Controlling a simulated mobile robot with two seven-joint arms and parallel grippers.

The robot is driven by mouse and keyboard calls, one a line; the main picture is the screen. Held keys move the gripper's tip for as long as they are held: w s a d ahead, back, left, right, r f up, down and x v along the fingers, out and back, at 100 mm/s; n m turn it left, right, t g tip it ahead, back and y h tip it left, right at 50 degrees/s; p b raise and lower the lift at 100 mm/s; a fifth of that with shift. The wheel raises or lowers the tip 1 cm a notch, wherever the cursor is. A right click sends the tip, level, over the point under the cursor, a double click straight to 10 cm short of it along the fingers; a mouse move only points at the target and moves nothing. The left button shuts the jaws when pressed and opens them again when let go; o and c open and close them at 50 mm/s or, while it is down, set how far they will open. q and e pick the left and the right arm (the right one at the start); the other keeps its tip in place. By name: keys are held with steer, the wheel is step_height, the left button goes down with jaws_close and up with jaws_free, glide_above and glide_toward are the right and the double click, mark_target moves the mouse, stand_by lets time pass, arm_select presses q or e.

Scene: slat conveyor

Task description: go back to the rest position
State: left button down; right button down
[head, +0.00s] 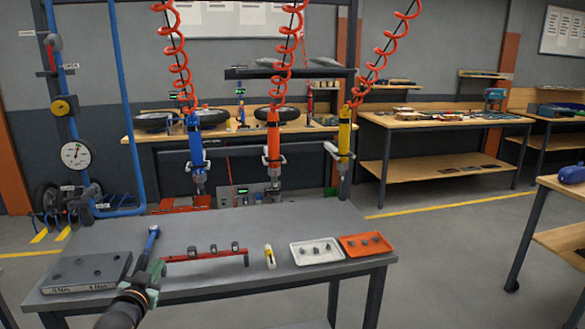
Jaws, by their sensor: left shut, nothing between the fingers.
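My left gripper (157,267) is at the front left of the grey workbench (215,235), over its front edge. Its arm comes in from the bottom left. The fingers look shut, with nothing seen between them. A blue-handled tool (151,240) shows just beyond the fingertips; I cannot tell from this view whether they touch it. My right gripper is not in view.
On the bench are a grey plate (88,271), a red rack (205,256), a yellow-white bottle (269,257), a white tray (317,251) and an orange tray (365,244) with small parts. Blue (196,145), orange (273,145) and yellow (344,135) tools hang above on coiled hoses.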

arm_select(q)
steer(key=s+d+f+g+h, duration=0.15)
steer(key=s+d+f, duration=0.35)
steer(key=s+f, duration=0.55)
steer(key=s+d+f+g, duration=0.1)
steer(key=s+d+f, duration=0.2)
steer(key=s, duration=0.6)
steer(key=s+d+f+g+h, duration=0.1)
steer(key=s+d+f+g, duration=0.1)
steer(key=s+d+f, duration=0.2)
steer(key=s+d+f+g+h, duration=0.1)
steer(key=s+d+f, duration=0.3)
steer(key=s+f, duration=0.5)
steer(key=s+g, duration=0.1)
steer(key=s, duration=0.5)
steer(key=shift+d+n, duration=0.25)
steer(key=shift+n, duration=0.05)
steer(key=shift+f+g, duration=0.1)
steer(key=shift+g, duration=0.15)
